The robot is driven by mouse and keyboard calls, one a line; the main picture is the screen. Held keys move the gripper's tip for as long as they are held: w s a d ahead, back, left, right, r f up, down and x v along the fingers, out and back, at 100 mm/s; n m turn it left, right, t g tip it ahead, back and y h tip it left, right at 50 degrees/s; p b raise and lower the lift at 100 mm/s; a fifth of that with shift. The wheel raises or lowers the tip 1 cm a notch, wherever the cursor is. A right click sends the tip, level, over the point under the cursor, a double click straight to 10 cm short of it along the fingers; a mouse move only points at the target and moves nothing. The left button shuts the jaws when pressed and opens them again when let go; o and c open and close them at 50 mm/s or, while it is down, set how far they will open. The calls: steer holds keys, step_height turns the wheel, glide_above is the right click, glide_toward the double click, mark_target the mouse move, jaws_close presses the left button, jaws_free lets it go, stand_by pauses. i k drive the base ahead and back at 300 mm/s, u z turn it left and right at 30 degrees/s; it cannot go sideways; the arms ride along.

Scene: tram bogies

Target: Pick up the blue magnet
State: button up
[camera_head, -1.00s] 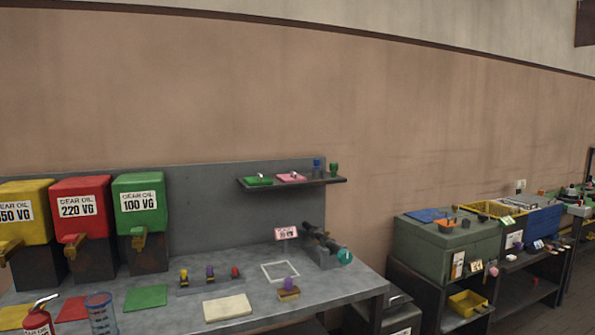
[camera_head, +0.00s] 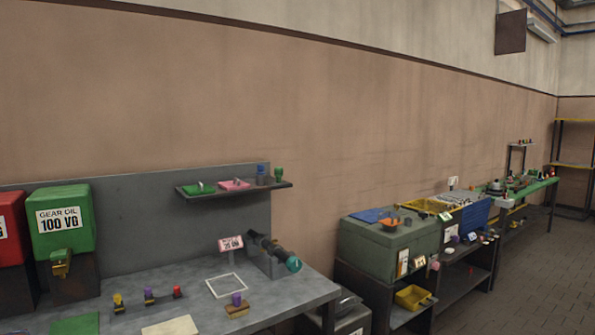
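I cannot make out with certainty which thing is the blue magnet. A small blue object (camera_head: 261,170) stands upright at the right end of the wall shelf, beside a green one (camera_head: 278,174); it is too small to tell what it is. A small blue-purple knobbed piece (camera_head: 149,296) stands on the workbench between a yellow one and a red one. My gripper is not in view.
The grey workbench (camera_head: 200,265) carries red and green gear oil containers (camera_head: 62,222) at the left. The wall shelf (camera_head: 235,189) holds green and pink trays. A green cabinet (camera_head: 390,245) and more benches line the wall rightward. Open floor (camera_head: 540,275) lies at the right.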

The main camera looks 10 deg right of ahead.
mark_target(260, 166)
steer(key=z, duration=0.9)
steer(key=i, duration=1.95)
steer(key=u, duration=0.95)
steer(key=i, duration=0.7)
steer(key=u, duration=0.6)
